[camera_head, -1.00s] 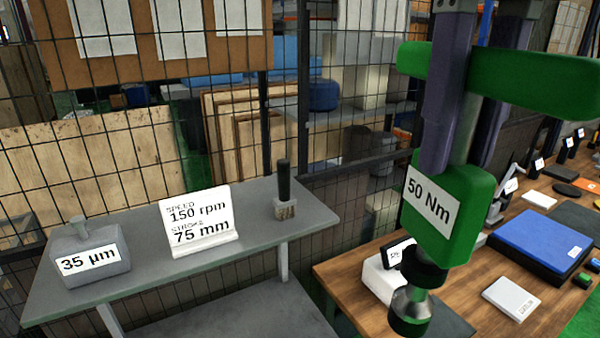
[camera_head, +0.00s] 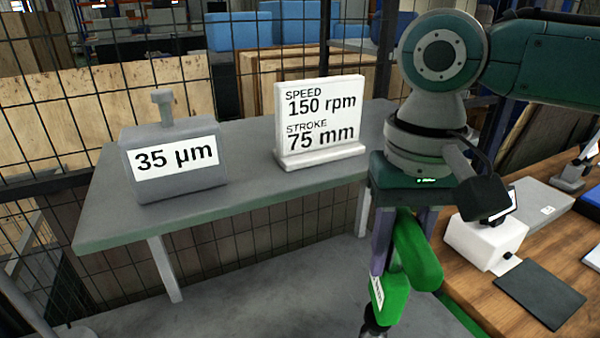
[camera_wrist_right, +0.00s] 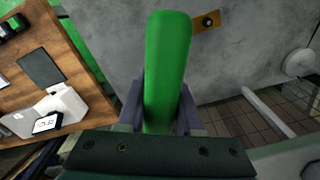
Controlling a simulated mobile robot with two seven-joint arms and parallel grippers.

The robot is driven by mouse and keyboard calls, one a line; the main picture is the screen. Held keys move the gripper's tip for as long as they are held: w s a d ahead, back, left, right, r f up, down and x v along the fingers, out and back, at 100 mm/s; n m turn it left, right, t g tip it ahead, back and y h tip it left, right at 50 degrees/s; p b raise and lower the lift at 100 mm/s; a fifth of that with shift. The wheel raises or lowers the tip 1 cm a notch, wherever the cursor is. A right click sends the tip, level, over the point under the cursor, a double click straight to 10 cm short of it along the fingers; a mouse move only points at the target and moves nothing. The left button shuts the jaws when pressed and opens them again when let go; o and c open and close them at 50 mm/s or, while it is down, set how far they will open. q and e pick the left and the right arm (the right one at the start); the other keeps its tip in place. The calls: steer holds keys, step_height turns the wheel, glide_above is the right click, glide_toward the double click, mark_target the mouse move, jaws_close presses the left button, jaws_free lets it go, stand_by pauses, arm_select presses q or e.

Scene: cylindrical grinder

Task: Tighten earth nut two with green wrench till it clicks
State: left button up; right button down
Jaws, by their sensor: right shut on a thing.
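The green wrench (camera_head: 418,255) hangs below my right gripper (camera_head: 392,248) in the head view, its dark lower end at the bottom edge of the picture. In the right wrist view the green handle (camera_wrist_right: 165,65) lies between the two purple fingers of my right gripper (camera_wrist_right: 160,108), which is shut on it. A brass-coloured plate with a dark round piece (camera_wrist_right: 207,22) shows beyond the handle on a grey surface. I cannot tell whether this is earth nut two. The wrench's working end is hidden in the wrist view. My left gripper is not in view.
A grey shelf (camera_head: 245,205) holds a grey block marked 35 µm (camera_head: 172,165) and a white speed sign (camera_head: 320,120). A wooden bench (camera_head: 470,285) with a white box (camera_head: 485,242) and a dark mat (camera_head: 540,293) stands right. Wire mesh is behind.

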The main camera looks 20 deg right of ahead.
mark_target(380, 295)
steer(key=shift+w+a+f, duration=0.1)
steer(key=shift+w+f, duration=0.05)
steer(key=shift+f, duration=0.45)
steer(key=shift+w+a+f, duration=0.1)
steer(key=shift+w+f, duration=0.05)
steer(key=shift+f, duration=0.45)
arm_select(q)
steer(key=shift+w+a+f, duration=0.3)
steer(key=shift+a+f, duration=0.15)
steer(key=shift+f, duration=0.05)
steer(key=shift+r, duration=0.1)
arm_select(e)
steer(key=shift+r, duration=0.1)
steer(key=shift+r, duration=0.1)
steer(key=shift+f+b, duration=1)
steer(key=shift+f, duration=1.7)
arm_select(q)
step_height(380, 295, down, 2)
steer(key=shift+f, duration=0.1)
arm_select(e)
steer(key=shift+f, duration=0.2)
